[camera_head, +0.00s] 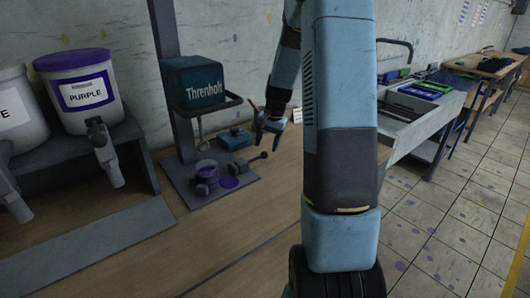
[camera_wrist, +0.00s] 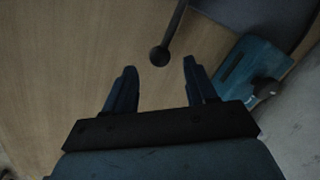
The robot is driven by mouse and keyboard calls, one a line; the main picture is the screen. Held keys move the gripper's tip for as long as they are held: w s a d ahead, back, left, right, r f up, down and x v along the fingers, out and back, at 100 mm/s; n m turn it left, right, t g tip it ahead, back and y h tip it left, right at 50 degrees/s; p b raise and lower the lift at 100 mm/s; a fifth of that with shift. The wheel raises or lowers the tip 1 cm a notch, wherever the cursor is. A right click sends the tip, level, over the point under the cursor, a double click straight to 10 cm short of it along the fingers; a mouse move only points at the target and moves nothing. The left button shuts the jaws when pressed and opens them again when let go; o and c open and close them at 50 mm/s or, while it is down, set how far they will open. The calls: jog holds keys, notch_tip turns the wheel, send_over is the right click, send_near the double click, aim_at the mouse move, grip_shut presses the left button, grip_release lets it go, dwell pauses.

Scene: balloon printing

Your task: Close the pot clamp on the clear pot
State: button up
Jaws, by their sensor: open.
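The clear pot (camera_head: 206,169) with purple contents stands on the grey base plate of the Threnholt machine (camera_head: 205,85). A grey clamp block (camera_head: 239,164) sits right of the pot. Its lever ends in a dark round knob (camera_head: 263,155). I cannot tell from here how tightly the clamp meets the pot. My gripper (camera_head: 268,134) is open and empty above and slightly right of the knob. In the wrist view the knob (camera_wrist: 159,57) appears just beyond and between the fingertips of my gripper (camera_wrist: 160,64), seemingly not gripped. The pot is outside the wrist view.
A teal box (camera_head: 235,138) lies behind the clamp and also shows right of my fingers in the wrist view (camera_wrist: 250,68). A purple disc (camera_head: 228,182) lies near the pot. The purple bucket (camera_head: 80,90) stands on a rack at left. The wooden bench front (camera_head: 235,225) is bare.

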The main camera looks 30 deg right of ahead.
jog(key=shift+w+a+f, duration=0.15)
jog(key=shift+f, duration=0.9)
jog(key=shift+w+a+f, duration=0.15)
jog(key=shift+f, duration=0.9)
jog(key=shift+c, duration=0.5)
grip_shut()
